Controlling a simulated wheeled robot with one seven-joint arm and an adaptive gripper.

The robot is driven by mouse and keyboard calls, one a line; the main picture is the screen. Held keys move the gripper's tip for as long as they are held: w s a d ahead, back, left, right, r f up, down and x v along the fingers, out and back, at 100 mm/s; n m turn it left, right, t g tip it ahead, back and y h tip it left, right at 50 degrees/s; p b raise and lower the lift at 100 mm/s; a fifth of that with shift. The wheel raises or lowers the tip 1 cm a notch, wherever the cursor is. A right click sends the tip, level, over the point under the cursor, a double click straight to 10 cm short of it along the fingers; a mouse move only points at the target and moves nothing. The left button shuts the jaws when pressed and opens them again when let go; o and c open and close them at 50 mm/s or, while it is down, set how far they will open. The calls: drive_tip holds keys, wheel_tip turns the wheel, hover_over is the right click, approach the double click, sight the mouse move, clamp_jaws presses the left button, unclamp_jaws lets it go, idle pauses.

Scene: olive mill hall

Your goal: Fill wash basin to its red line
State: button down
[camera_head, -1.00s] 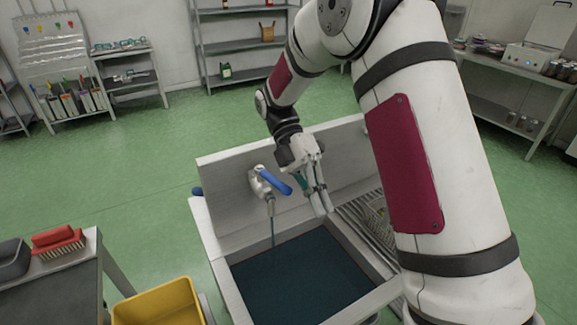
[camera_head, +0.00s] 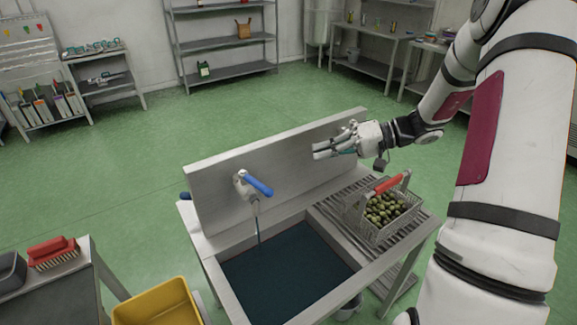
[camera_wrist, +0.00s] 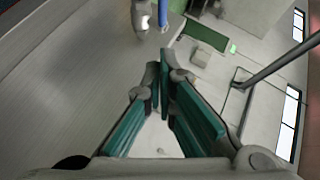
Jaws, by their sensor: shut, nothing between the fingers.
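The steel wash basin (camera_head: 232,293) holds dark water (camera_head: 285,270). A thin stream (camera_head: 258,232) falls from the tap (camera_head: 243,184) into it. The tap's blue lever (camera_head: 258,186) points out to the lower right. The lever also shows at the top of the wrist view (camera_wrist: 163,12). I cannot make out the red line clearly in the head view. My gripper (camera_head: 318,151) is shut and empty, to the right of the tap, in front of the backsplash (camera_head: 290,165) and apart from the lever. Its green-padded fingers show in the wrist view (camera_wrist: 165,85).
A wire basket of olives (camera_head: 372,231) with a red handle stands on the ribbed drainboard (camera_head: 330,213), right of the basin. A yellow crate (camera_head: 158,303) and a side table with a red brush (camera_head: 52,252) are at the lower left. The floor behind the sink is clear.

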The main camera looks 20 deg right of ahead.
sight(260, 183)
drive_tip(key=w+a+f+p, duration=0.2)
drive_tip(key=a+f, duration=0.3)
drive_tip(key=a, duration=0.6)
drive_tip(key=shift+w+a+f+p, duration=0.2)
drive_tip(key=shift+a+p, duration=0.1)
drive_tip(key=shift+p, duration=0.15)
drive_tip(key=shift+r, duration=0.1)
drive_tip(key=shift+s+a+p, duration=0.75)
drive_tip(key=shift+s, duration=0.1)
drive_tip(key=shift+w, duration=0.1)
